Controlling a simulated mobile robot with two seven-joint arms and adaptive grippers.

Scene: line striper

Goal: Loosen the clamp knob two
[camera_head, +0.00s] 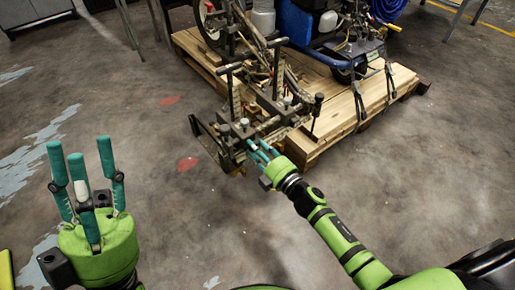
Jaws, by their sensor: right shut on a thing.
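The line striper (335,50) stands on a wooden pallet, with a metal clamp frame (207,138) sticking out at its front left. Grey clamp knobs (225,130) and tall T-shaped handles (229,68) show on this frame. My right gripper (258,149) reaches in from the lower right, and its teal fingers are closed on a small part at the near right side of the frame. The fingers hide most of that part, so I cannot tell which knob it is. My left gripper (84,165) is open and empty, fingers pointing up, over the floor at the lower left.
The wooden pallet (395,85) has straps hanging over its right edge. A blue hose (388,9) lies at the upper right. A grey cabinet (36,10) stands at the upper left. The concrete floor (130,100) between my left gripper and the pallet is clear.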

